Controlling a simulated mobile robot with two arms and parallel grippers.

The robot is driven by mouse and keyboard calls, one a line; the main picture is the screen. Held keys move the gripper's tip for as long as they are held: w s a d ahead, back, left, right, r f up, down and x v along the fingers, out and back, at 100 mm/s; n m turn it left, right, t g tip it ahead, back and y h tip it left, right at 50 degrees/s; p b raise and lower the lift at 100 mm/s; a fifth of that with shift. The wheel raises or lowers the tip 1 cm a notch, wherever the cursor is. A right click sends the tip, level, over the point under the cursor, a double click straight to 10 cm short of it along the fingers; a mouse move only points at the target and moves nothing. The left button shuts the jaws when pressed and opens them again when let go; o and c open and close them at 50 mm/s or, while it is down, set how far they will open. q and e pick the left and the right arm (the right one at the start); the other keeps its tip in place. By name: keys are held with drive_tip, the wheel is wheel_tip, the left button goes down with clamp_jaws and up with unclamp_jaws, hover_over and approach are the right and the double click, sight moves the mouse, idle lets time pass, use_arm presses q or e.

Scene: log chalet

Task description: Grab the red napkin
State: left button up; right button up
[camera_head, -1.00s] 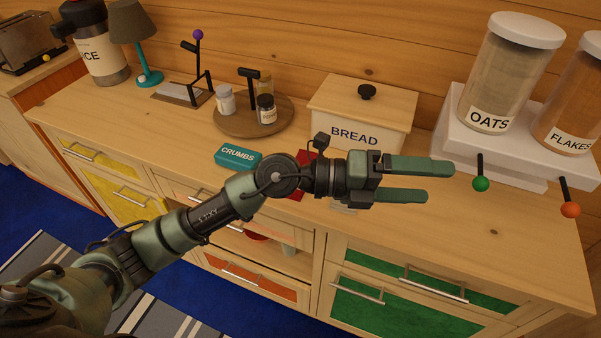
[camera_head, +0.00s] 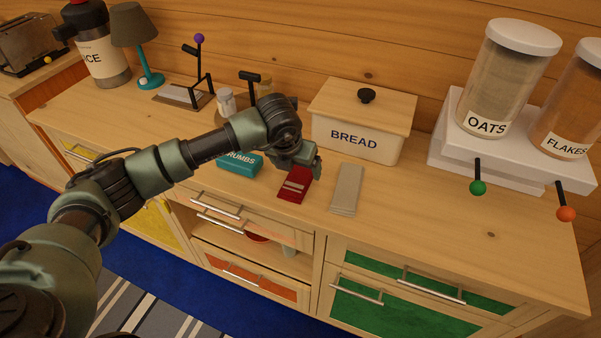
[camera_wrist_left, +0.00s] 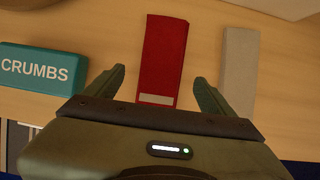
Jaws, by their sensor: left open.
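The red napkin (camera_head: 294,186) lies folded on the wooden counter, between the teal CRUMBS box and a grey napkin. It has a pale stripe near its front end. My left gripper (camera_head: 310,172) is above it and hides part of it in the head view. In the left wrist view the red napkin (camera_wrist_left: 162,62) lies ahead, between the two spread fingers of my left gripper (camera_wrist_left: 160,88). The jaws are open and empty. My right gripper is not in view.
The teal CRUMBS box (camera_head: 239,163) is close on the left and the grey napkin (camera_head: 346,188) close on the right. The BREAD box (camera_head: 355,135) stands behind. The counter's right front (camera_head: 460,235) is clear.

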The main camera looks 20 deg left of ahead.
sight(300, 174)
use_arm(q)
drive_tip(key=shift+x, duration=1.55)
drive_tip(key=shift+d+r, duration=0.1)
drive_tip(key=c, duration=1.4)
drive_tip(key=shift+c, duration=0.2)
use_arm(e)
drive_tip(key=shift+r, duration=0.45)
use_arm(q)
drive_tip(key=shift+r, duration=0.1)
